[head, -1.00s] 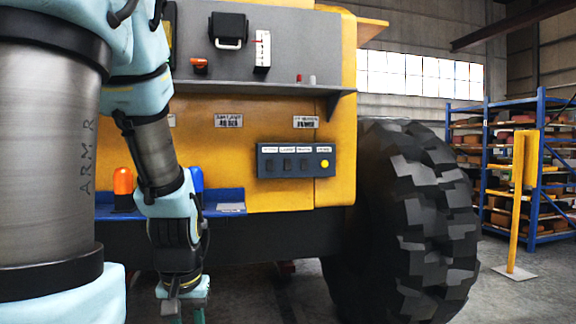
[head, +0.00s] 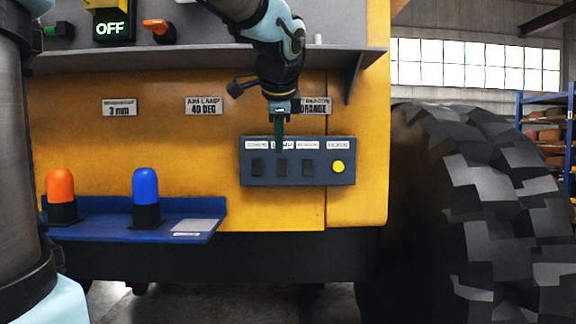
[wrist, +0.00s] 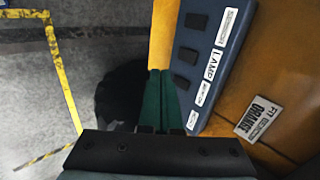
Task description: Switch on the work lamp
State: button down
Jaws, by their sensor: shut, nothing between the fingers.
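The dark control panel (head: 331,173) is on the yellow machine body, with several labels, three dark rocker switches and a yellow button (head: 338,167). In the wrist view, the middle label (wrist: 212,64) reads LAMP, beside the middle switch (wrist: 187,56). My gripper (head: 279,150) is shut and empty, pointing down in front of the panel at the second label, which it partly covers. In the wrist view, its teal fingers (wrist: 160,72) are together beside the panel's lower edge. I cannot tell whether they touch it. I cannot identify the work lamp itself.
A grey shelf (head: 210,58) juts out above the panel; a display (head: 110,28) there reads OFF. Orange (head: 61,185) and blue (head: 146,184) beacons stand on a blue ledge (head: 105,231) at left. A big tyre (head: 470,210) is at right.

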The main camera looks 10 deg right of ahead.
jog(key=shift+w+d+r+m, duration=0.15)
jog(key=shift+w+d+r, duration=0.05)
jog(key=shift+r, duration=0.15)
jog(key=shift+w+d+r+m, duration=0.15)
jog(key=shift+d+r, duration=0.05)
jog(key=shift+r, duration=0.15)
jog(key=shift+w+f, duration=0.1)
jog(key=p, duration=0.3)
send_near(282, 174)
jog(key=x, duration=0.5)
jog(key=shift+s+f, duration=0.3)
jog(key=shift+s, duration=0.05)
jog(key=shift+w+d+f+p, duration=0.15)
jog(key=shift+w+p, duration=0.2)
jog(key=shift+w, duration=0.25)
